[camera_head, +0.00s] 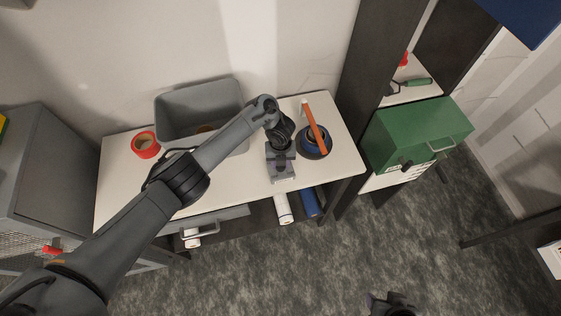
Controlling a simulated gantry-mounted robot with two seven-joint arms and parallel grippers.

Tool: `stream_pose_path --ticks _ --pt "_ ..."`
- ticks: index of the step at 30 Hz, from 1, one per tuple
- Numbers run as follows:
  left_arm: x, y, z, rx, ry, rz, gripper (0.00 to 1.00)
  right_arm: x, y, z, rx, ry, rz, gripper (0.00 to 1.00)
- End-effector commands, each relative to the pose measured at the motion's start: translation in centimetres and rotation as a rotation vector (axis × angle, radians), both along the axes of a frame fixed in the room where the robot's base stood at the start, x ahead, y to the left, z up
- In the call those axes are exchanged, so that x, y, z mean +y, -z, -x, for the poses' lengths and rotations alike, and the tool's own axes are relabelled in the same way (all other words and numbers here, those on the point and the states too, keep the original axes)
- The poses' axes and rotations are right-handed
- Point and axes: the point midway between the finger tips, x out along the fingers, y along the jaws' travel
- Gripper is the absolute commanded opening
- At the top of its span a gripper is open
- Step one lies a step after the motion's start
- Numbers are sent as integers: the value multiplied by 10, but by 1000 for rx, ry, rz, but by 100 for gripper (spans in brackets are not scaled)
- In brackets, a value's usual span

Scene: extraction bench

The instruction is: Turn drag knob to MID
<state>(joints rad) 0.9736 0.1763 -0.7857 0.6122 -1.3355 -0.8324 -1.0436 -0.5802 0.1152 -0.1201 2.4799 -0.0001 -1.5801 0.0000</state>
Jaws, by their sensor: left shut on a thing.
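My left gripper (281,175) reaches over the white bench top (240,178), near its front edge. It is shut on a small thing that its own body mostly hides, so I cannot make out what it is. A black knob (406,165) shows on the front of the green box (415,133) at the right, apart from the gripper. I cannot tell which part is the drag knob; no MID mark is readable. My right gripper (391,304) shows only partly at the bottom edge.
A grey bin (200,97) stands at the back of the bench behind my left arm. A red tape roll (145,145) lies at the left. White (283,208) and blue (310,203) rolls sit under the bench top. A dark shelf upright (362,65) rises at the right.

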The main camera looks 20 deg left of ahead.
Motion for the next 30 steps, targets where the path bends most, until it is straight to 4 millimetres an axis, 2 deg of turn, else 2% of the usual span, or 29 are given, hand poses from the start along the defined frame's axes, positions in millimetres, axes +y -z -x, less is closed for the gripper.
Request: stream_pose_path --ticks 1,6,14,19,24,27,30 --pt "-1 -1 0 0 3 2 39 0 0 0 0 -1 1 50" --pt "-1 -1 0 0 1 1 63 -2 0 0 0 -4 7 50" --pt "0 -1 0 0 0 1 63 -2 0 0 0 -6 9 50" --pt "0 -10 -1 -2 0 1 63 -2 -2 0 0 -5 9 50" --pt "0 -35 -1 -3 0 0 63 -1 -9 0 0 -4 7 50" --pt "0 -59 -1 -3 1 0 63 -1 -25 0 2 -2 4 50" --pt "0 -74 0 -2 0 -1 63 0 -40 0 0 -1 1 50"
